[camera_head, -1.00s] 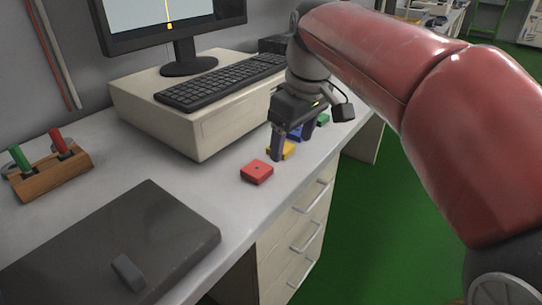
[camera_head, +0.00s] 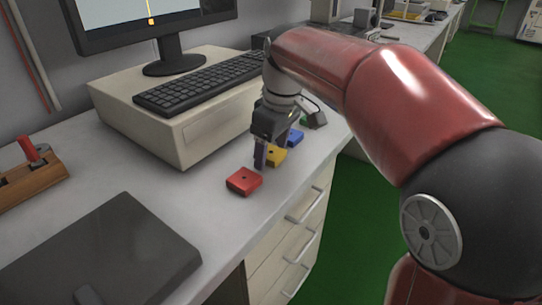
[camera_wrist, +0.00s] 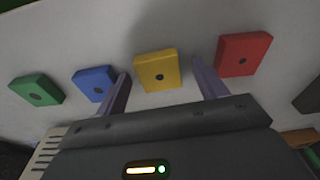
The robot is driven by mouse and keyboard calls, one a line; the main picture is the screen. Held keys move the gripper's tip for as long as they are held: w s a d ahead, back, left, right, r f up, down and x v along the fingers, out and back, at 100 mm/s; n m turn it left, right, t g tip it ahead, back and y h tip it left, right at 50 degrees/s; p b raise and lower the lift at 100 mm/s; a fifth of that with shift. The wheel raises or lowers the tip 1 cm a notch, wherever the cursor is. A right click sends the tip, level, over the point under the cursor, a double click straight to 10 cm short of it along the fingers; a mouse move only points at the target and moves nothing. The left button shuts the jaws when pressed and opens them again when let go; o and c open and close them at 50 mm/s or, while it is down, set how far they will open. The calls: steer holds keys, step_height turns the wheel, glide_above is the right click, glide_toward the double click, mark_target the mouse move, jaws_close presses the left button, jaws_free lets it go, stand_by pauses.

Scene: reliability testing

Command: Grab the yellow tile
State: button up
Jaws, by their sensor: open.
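The yellow tile (camera_wrist: 157,70) lies flat on the grey desk and has a dark hole in its middle. In the wrist view it sits ahead of and between the two spread fingers of my gripper (camera_wrist: 160,82), with clear gaps on both sides. In the head view the yellow tile (camera_head: 276,155) shows partly behind my gripper (camera_head: 268,158), which points down at the desk. My gripper is open and holds nothing. I cannot tell how high the fingertips are above the desk.
A red tile (camera_head: 244,181) and a blue tile (camera_head: 295,138) lie on either side of the yellow one. A green tile (camera_wrist: 37,89) is beyond the blue one. A beige computer case (camera_head: 190,135) with a keyboard (camera_head: 200,84) stands close by. The desk's front edge is near.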

steer(key=shift+c, duration=0.3)
steer(key=c, duration=1)
steer(key=shift+r, duration=0.2)
